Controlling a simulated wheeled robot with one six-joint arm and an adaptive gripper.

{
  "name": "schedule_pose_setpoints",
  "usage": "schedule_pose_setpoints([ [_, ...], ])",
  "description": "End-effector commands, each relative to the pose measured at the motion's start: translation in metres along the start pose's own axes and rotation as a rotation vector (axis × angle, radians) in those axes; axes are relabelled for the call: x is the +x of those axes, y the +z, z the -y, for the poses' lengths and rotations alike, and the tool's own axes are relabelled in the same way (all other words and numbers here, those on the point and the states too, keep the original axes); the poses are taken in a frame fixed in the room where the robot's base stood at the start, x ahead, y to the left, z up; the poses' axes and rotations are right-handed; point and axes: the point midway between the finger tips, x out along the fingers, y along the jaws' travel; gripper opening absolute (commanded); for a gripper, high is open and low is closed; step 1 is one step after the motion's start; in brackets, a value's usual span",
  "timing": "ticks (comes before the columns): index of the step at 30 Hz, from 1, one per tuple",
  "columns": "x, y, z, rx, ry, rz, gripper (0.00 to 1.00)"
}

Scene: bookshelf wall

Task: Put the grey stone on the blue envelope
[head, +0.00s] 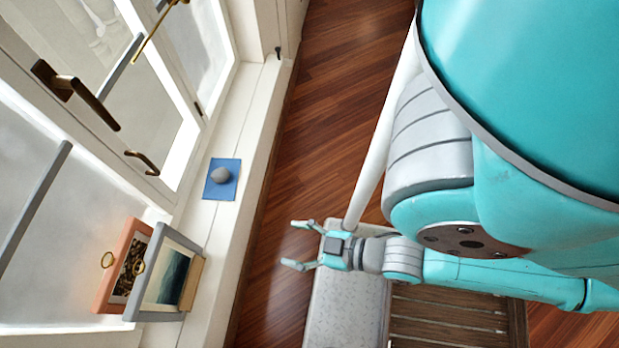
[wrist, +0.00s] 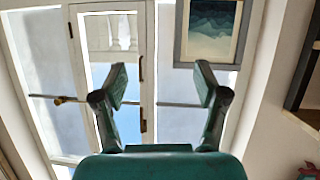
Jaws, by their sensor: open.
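The grey stone (head: 220,175) lies on the blue envelope (head: 222,190), near its middle, in the head view. The envelope lies flat on the white window sill (head: 225,222). My gripper (head: 293,245) is open and empty, out over the floor to the lower right of the envelope and apart from it. In the wrist view my gripper (wrist: 160,85) shows two spread fingers with nothing between them. The stone and the envelope do not show in the wrist view.
Two framed pictures, a grey one (head: 146,270) and a pink one (head: 109,268), stand on the sill below the envelope. Window handles (head: 75,88) jut out above the sill. Sill beside the envelope is clear.

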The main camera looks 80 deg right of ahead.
Motion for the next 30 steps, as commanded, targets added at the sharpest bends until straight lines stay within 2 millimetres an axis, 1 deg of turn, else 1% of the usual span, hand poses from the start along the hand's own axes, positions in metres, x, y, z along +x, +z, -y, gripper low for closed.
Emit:
schedule_pose_setpoints([
  [1, -0.014, -0.007, 0.002, 0.006, -0.016, -0.022, 0.72],
  [3, -0.028, -0.018, 0.004, 0.018, -0.032, -0.058, 0.72],
  [6, -0.041, -0.03, 0.005, 0.029, -0.05, -0.093, 0.72],
  [9, -0.047, -0.035, 0.006, 0.035, -0.058, -0.11, 0.72],
  [30, -0.047, -0.036, 0.006, 0.037, -0.059, -0.114, 0.72],
])
